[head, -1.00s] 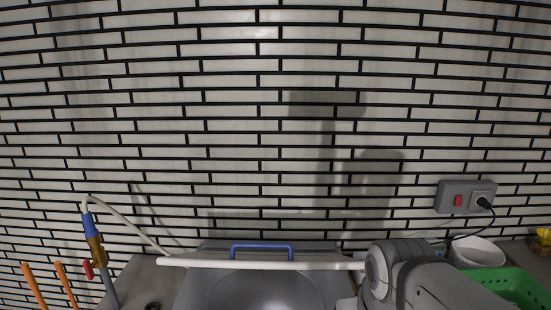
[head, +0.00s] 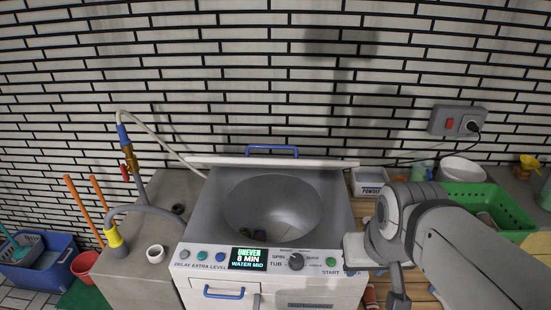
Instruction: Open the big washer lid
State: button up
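The big washer (head: 190,290) stands in the middle of the head view, with a lit display and knobs on its front panel. Its lid (head: 230,161) is raised at the back, seen nearly edge-on, with a blue handle (head: 272,148) above the edge. The round grey tub (head: 270,205) is uncovered, and a few small dark items lie at its bottom. My arm comes in from the right. My gripper (head: 397,298) appears to be beside the washer's right front corner, apart from the lid. Its fingers are not clear enough to tell open from shut.
A blue-handled lower panel (head: 224,292) is on the washer's front. At left are a concrete block with a white cup (head: 156,253), a tap with a hose (head: 127,160), and a blue bin (head: 40,262). At right are a powder box (head: 370,182), a white bowl (head: 460,168) and a green basket (head: 480,200).

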aim_at(295, 163)
jog(key=u, duration=0.05)
jog(key=k, duration=0.15)
jog(key=u, duration=3.4)
jog(key=k, duration=1.95)
jog(key=z, duration=1.95)
jog(key=i, duration=1)
jog(key=z, duration=0.05)
